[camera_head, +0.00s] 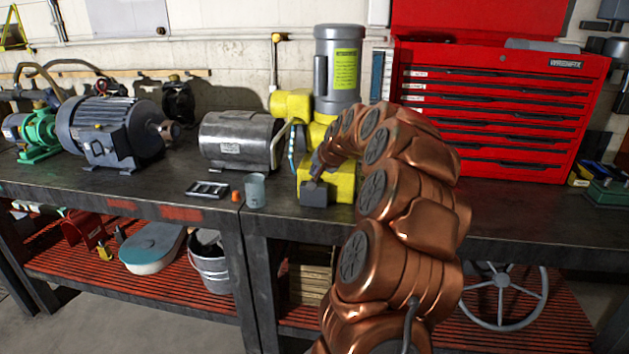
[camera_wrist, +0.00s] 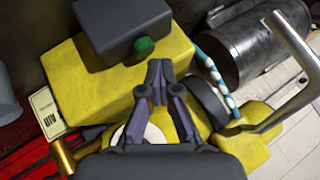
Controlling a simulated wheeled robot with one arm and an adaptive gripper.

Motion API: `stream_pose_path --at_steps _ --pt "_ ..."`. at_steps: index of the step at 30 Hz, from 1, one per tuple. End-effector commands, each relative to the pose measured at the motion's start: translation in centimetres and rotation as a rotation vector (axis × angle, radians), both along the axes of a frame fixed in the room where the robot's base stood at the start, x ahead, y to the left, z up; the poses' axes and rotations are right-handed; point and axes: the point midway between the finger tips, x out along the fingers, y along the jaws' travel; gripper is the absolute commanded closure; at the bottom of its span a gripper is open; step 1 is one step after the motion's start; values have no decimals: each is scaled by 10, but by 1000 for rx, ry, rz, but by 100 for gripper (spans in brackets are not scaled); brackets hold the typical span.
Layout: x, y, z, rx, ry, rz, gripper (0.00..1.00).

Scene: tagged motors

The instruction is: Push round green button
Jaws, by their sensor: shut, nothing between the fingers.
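The round green button (camera_wrist: 145,46) sticks out from the side of a dark grey box (camera_wrist: 118,28) in the wrist view. The box is on a yellow machine body (camera_wrist: 85,80). In the head view the dark box (camera_head: 314,193) shows at the front of the yellow base, but I cannot make out the button there. My gripper (camera_wrist: 159,66) is shut and empty, its fingertips just below and right of the button in the wrist view. I cannot tell whether they touch it. In the head view my gripper (camera_head: 317,174) is small, just above the box.
A grey motor with a yellow label (camera_head: 338,70) stands upright on the yellow machine. A silver motor (camera_head: 238,140) lies to its left. A grey cup (camera_head: 256,190) and a small orange item (camera_head: 236,195) stand on the bench. A red tool chest (camera_head: 490,110) is at the right.

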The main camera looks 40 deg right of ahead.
Motion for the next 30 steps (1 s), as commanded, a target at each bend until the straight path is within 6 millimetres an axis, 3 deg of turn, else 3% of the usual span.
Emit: stream_pose_path --at_steps 17,30 --pt "0 4 -15 11 13 7 100" --pt "-1 -2 1 3 4 0 100"
